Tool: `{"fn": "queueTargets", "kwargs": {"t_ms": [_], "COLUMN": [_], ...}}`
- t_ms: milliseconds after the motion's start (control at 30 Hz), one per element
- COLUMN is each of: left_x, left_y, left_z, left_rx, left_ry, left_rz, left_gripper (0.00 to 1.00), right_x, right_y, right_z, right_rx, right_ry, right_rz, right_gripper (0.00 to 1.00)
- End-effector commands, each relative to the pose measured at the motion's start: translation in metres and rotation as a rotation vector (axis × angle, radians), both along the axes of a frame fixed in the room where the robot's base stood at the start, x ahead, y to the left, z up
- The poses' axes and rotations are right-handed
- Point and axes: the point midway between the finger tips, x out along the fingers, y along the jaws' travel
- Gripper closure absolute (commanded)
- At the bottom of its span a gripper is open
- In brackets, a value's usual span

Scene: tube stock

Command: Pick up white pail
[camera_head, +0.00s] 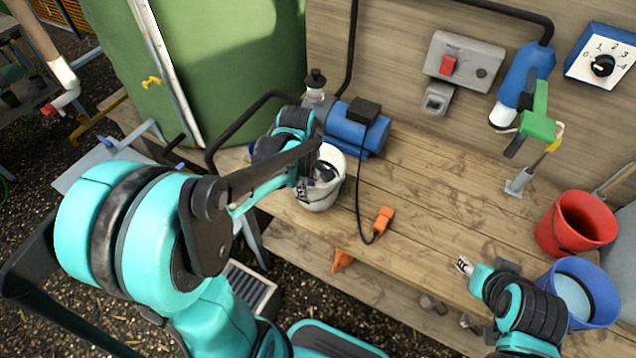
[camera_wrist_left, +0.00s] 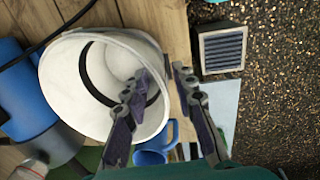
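The white pail (camera_head: 322,203) stands upright on the wooden bench near its left front edge. It fills the left half of the left wrist view (camera_wrist_left: 62,85), with a dark handle band across its mouth. My left gripper (camera_head: 303,186) is at the pail's near left rim. In the left wrist view the two fingers (camera_wrist_left: 160,77) are apart, one over the pail's mouth and one outside, with the rim between them; a gap shows beside the outer finger. My right gripper (camera_head: 465,266) is over the bench's right front; its finger opening is too small to tell.
A blue pump (camera_head: 357,133) stands close behind the pail, with a cable leading to an orange plug (camera_head: 382,221). A red bucket (camera_head: 575,222) and a blue bucket (camera_head: 590,290) are at the right. The bench middle (camera_head: 440,190) is clear.

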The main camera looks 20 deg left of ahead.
Motion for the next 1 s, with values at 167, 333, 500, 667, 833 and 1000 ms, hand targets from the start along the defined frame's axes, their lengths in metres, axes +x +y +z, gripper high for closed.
{"fn": "queueTargets", "kwargs": {"t_ms": [167, 333, 500, 667, 833, 1000], "left_x": [0.002, 0.004, 0.006, 0.009, 0.009, 0.009], "left_y": [0.000, 0.001, 0.004, 0.004, 0.004, 0.004], "left_z": [-0.019, -0.035, -0.059, -0.079, -0.079, -0.079], "left_rx": [0.000, 0.000, 0.000, 0.000, 0.000, 0.000], "left_ry": [0.001, 0.000, 0.000, 0.000, 0.000, 0.000], "left_rz": [0.003, 0.002, 0.002, 0.001, 0.001, 0.001], "left_gripper": [0.73, 0.73, 0.73, 0.73, 0.73, 1.00], "right_x": [0.000, 0.000, 0.000, 0.000, 0.000, 0.000], "right_y": [0.000, 0.000, 0.000, 0.000, 0.000, 0.000], "right_z": [-0.010, -0.017, -0.033, -0.043, -0.041, -0.041], "right_rx": [0.000, 0.000, 0.000, 0.000, 0.000, 0.000], "right_ry": [0.000, 0.000, 0.000, 0.000, 0.000, 0.000], "right_rz": [0.000, 0.000, 0.000, 0.000, 0.000, 0.000], "right_gripper": [0.60, 0.60, 0.60, 0.60, 0.60, 0.60]}}
